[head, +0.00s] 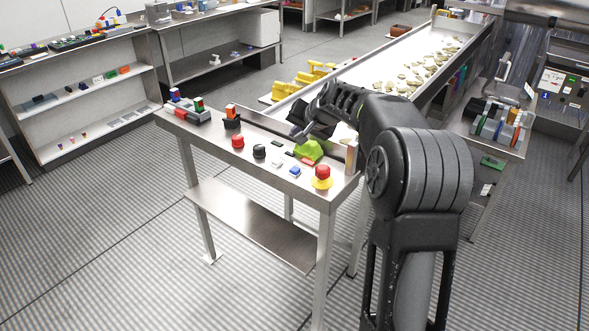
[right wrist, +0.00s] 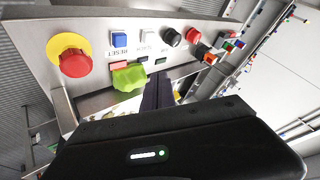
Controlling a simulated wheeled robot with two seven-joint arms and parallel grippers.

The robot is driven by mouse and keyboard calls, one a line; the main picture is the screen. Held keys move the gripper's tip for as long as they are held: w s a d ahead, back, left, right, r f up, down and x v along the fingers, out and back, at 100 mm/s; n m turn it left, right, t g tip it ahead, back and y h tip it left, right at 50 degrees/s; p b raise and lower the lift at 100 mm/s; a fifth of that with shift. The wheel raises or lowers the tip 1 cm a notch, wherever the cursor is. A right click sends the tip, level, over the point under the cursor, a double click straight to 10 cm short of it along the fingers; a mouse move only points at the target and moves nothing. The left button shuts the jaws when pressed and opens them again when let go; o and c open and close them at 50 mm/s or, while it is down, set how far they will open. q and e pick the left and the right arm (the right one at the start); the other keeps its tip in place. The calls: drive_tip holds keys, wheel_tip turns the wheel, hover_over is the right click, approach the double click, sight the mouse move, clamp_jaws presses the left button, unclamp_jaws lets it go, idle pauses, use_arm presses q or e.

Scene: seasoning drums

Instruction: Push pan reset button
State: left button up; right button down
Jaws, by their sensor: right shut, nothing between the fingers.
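The control panel (head: 205,133) is the metal top of a stand in the head view, and its face shows in the right wrist view (right wrist: 75,20). A square blue button (head: 295,172) sits on it; in the right wrist view the blue button (right wrist: 119,39) has lettering beside it that appears to read RESET. A white button (head: 277,163) is next to it. My right gripper (head: 298,134) is shut and empty, above the panel's far side; its dark fingers (right wrist: 158,95) point at the panel, apart from the blue button. My left gripper is out of view.
A red mushroom button on yellow (head: 322,174) is near the blue one. A bright green piece (head: 309,150), black knob (head: 259,151) and red knob (head: 238,141) are also on the panel. A conveyor (head: 390,70) with pale pieces runs behind.

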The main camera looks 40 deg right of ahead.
sight(297, 171)
drive_tip(key=shift+f+b, duration=3.65)
drive_tip(key=shift+f, duration=0.7)
drive_tip(key=shift+f+b, duration=0.4)
drive_tip(key=shift+f, duration=0.05)
drive_tip(key=shift+f+b, duration=0.45)
drive_tip(key=shift+f, duration=0.05)
drive_tip(key=shift+r, duration=0.15)
drive_tip(key=shift+r+p, duration=0.8)
drive_tip(key=shift+r+p, duration=2.1)
drive_tip(key=shift+r, duration=0.4)
